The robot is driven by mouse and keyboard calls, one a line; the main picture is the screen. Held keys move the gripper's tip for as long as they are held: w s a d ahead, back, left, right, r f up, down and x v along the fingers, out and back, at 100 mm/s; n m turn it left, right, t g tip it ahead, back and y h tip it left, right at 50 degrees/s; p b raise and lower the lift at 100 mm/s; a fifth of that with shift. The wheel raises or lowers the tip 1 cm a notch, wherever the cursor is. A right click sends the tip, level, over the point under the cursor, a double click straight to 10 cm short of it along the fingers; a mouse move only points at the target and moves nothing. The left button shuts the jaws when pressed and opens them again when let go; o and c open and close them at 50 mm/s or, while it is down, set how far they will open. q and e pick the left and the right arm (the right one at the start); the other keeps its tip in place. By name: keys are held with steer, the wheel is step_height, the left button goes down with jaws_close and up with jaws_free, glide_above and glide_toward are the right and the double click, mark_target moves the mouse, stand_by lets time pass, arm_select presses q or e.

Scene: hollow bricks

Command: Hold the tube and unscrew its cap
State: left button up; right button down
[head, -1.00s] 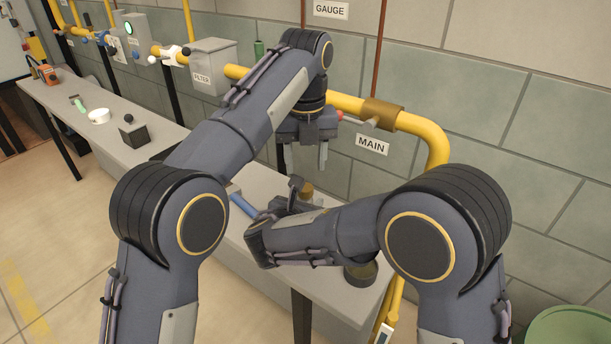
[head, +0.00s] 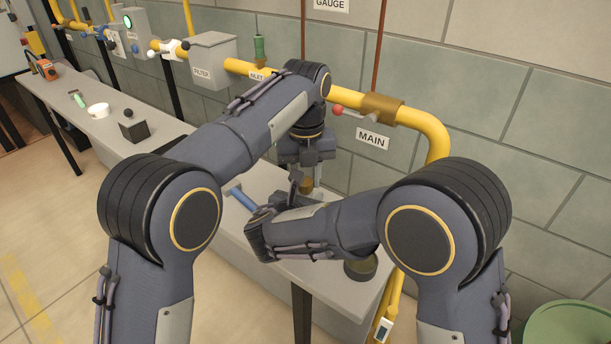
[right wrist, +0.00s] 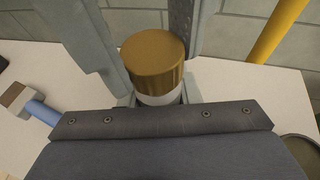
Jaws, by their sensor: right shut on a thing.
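The tube (right wrist: 160,100) shows as a white band below its brass cap (right wrist: 154,58) in the right wrist view, standing about upright. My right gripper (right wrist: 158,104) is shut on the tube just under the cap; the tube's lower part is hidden. The two grey fingers of my left gripper (right wrist: 146,45) come down from above, one on each side of the cap. They look open, though whether they touch it is hard to tell. In the head view the left gripper (head: 306,183) is above the right, and a bit of the brass cap (head: 306,187) shows between them.
A blue-handled tool (head: 241,199) lies on the bench left of the grippers. A dark round container (head: 360,269) stands near the bench's front right. Yellow pipe (head: 345,103) with a red-tipped valve lever runs along the wall behind.

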arm_select(q)
steer(key=shift+c, duration=1.4)
steer(key=n, duration=0.3)
steer(key=o, duration=1.1)
steer(key=shift+r, duration=0.15)
